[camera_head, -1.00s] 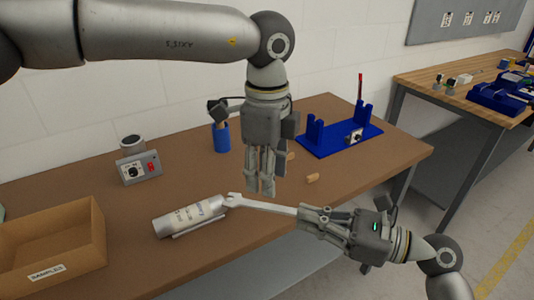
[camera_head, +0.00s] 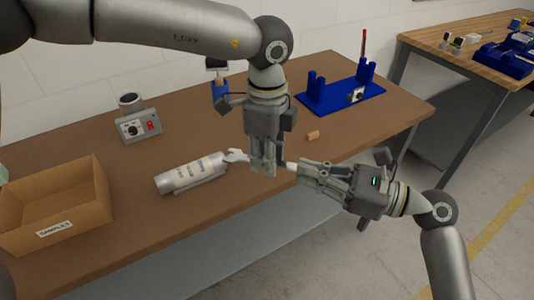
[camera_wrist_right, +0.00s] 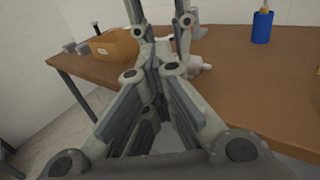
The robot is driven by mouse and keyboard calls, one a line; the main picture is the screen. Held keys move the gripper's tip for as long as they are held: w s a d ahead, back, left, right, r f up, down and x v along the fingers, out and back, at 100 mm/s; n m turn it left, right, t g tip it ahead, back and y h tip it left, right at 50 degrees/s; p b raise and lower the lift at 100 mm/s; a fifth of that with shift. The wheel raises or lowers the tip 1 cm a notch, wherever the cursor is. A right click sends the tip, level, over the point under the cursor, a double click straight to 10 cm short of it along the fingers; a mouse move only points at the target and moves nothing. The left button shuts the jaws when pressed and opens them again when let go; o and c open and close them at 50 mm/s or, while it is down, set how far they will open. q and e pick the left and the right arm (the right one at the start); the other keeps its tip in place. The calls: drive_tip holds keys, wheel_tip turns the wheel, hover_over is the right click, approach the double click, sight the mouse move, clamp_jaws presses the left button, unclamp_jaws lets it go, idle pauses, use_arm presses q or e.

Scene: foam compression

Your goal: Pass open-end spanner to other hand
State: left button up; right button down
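The open-end spanner is pale and thin. In the head view its open jaw (camera_head: 236,156) shows left of my left gripper, near the end of a silver bottle, and its other end runs into my right gripper (camera_head: 301,172). My right gripper is shut on that end; it also shows in the wrist view (camera_wrist_right: 152,70). My left gripper (camera_head: 263,170) points down from above at the spanner's middle. Its fingers hide part of the spanner. In the wrist view its two fingers look apart, on either side of the spanner's line; contact cannot be made out.
The silver bottle (camera_head: 190,173) lies on the brown table (camera_head: 120,205). An open cardboard box (camera_head: 88,222) is at left, a grey device (camera_head: 140,128) behind. A blue stand (camera_head: 340,97), a blue can (camera_head: 220,88) and a small wooden peg (camera_head: 313,135) are farther back.

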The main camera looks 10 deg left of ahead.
use_arm(q)
clamp_jaws()
use_arm(e)
drive_tip(key=c, duration=1.6)
unclamp_jaws()
drive_tip(key=shift+o, duration=0.2)
